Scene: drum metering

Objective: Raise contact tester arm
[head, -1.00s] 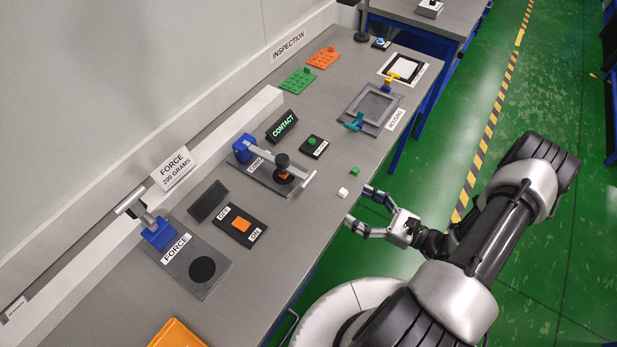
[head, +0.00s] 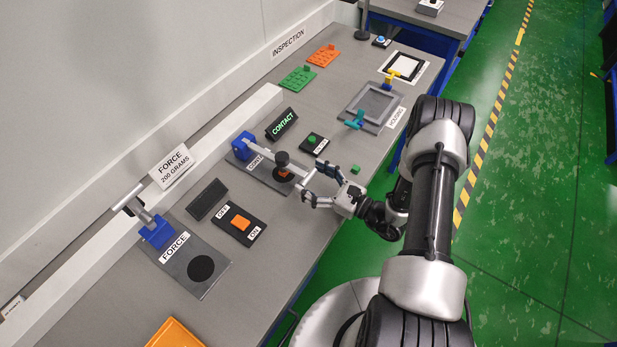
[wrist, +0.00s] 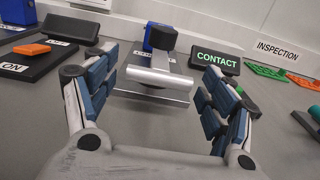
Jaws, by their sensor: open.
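The contact tester arm (head: 264,151) is a grey bar running from a blue hinge block (head: 243,146) over its base plate (head: 262,176). It carries a black round weight (head: 282,159) and ends in a crossbar handle (head: 309,177). The arm lies low over the plate. In the wrist view the handle (wrist: 160,80) sits ahead, between and beyond my open fingers. My gripper (head: 306,183) is open at the handle end; it also shows in the wrist view (wrist: 158,90). I cannot tell whether a finger touches the handle. The CONTACT display (head: 282,124) is lit green.
A green button box (head: 314,143) stands right of the tester. An orange rocker switch (head: 240,223) and the force tester (head: 195,262) with its raised arm stand to the left. A small green block (head: 355,169) lies near the table edge. A housing fixture (head: 373,104) stands farther back.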

